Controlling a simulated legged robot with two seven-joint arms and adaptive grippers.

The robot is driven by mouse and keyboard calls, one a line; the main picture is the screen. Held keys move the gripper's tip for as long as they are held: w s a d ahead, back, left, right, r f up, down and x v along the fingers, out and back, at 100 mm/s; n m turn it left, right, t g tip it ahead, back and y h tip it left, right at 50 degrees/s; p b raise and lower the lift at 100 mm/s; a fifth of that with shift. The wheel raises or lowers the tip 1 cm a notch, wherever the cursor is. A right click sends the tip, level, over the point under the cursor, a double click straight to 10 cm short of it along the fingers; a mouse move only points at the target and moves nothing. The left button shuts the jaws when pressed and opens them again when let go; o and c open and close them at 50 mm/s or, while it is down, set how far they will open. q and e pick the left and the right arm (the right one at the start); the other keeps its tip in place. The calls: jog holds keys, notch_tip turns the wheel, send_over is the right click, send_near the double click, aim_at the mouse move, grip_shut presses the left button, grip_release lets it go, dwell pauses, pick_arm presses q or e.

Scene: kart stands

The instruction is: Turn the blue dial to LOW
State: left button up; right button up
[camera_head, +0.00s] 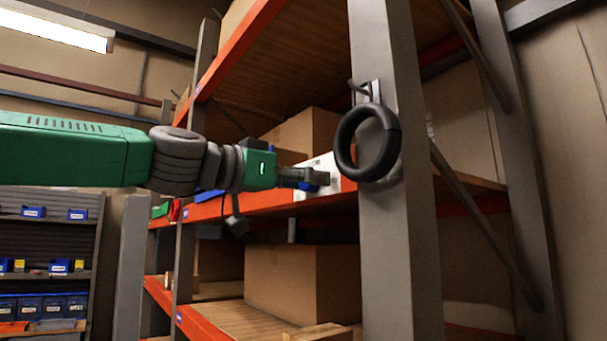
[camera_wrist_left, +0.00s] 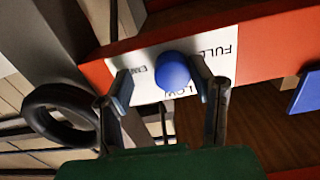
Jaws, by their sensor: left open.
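The blue dial (camera_wrist_left: 173,71) is a round knob on a white label plate (camera_wrist_left: 215,45) in the left wrist view. The plate is on an orange shelf beam and reads FULL at upper right, LOW below the dial and a partly hidden word starting with EM at left. My left gripper (camera_wrist_left: 167,88) is open, with one finger on each side of the dial; whether they touch it I cannot tell. In the head view my left gripper (camera_head: 318,178) reaches the white plate (camera_head: 325,167) from the left and mostly hides the dial. My right gripper is not in view.
A black ring (camera_head: 368,142) hangs from a hook on the grey upright post (camera_head: 398,250) just right of the plate. Cardboard boxes (camera_head: 300,280) stand on the shelves. Racks with blue bins (camera_head: 45,305) stand at far left.

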pick_arm(q)
jog(key=shift+w+d+r, duration=0.1)
jog(key=shift+w+d, duration=0.1)
jog(key=shift+d, duration=0.45)
jog(key=a, duration=0.1)
jog(key=w+a, duration=0.1)
jog(key=a, duration=0.1)
jog(key=shift+a, duration=0.4)
jog(key=shift+c, duration=0.9)
jog(key=shift+s, duration=0.2)
jog(key=c, duration=0.7)
jog(key=shift+s+d+r, duration=0.1)
jog(key=shift+s+d, duration=0.25)
grip_shut()
jog(key=shift+w+d, duration=0.2)
jog(key=shift+d, duration=0.1)
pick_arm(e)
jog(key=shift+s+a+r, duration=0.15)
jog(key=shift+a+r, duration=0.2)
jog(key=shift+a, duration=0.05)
